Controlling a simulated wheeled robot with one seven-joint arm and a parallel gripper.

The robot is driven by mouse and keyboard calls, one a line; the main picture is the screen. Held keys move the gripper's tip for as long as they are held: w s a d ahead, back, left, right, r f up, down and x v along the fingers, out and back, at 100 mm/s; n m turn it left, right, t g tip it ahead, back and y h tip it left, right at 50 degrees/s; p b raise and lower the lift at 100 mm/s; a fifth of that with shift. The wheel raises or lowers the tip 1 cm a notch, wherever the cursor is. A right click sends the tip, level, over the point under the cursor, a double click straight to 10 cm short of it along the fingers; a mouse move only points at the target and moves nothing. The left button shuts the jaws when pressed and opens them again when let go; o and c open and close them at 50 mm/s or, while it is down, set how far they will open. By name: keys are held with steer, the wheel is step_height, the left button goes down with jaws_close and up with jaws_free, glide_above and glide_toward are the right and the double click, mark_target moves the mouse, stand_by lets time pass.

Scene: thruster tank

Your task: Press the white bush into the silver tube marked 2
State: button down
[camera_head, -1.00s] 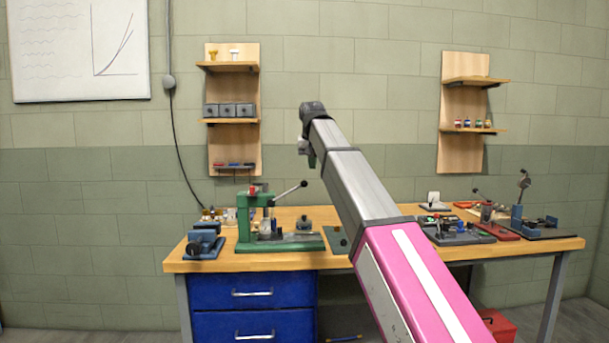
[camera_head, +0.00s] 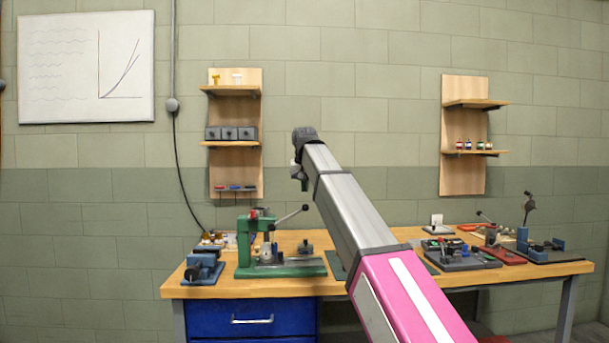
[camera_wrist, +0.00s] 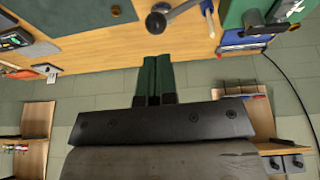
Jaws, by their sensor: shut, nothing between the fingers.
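A small white T-shaped piece (camera_head: 237,78), which may be the white bush, stands on the top shelf of the left wall rack beside a yellow one. The green lever press (camera_head: 245,240) stands on the left part of the bench, with small silver parts at its middle. I cannot make out any tube marked 2. My gripper (camera_head: 304,186) hangs above the bench, right of the press lever and apart from everything. In the wrist view, its green fingers (camera_wrist: 155,78) lie together, shut and empty.
The wooden bench (camera_head: 205,292) holds a blue vise (camera_head: 203,268) at left and several fixtures at right. The left rack's middle shelf (camera_head: 232,144) carries grey blocks. The right rack (camera_head: 465,104) holds small coloured parts. A black knob (camera_wrist: 155,22) is close to the fingers.

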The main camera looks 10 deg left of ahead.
mark_target(307, 205)
steer(key=shift+s+d+x, duration=0.1)
steer(key=shift+s+x, duration=0.05)
steer(key=shift+x, duration=0.95)
steer(key=shift+s+d+x, duration=0.1)
steer(key=shift+s+x, duration=0.05)
steer(key=shift+x, duration=0.95)
steer(key=shift+f, duration=0.15)
steer(key=shift+d+f, duration=0.35)
steer(key=shift+f, duration=0.45)
steer(key=shift+w+r, duration=0.1)
steer(key=shift+r, duration=0.15)
steer(key=v, duration=1.4)
steer(key=shift+w+d, duration=0.2)
steer(key=shift+w, duration=0.15)
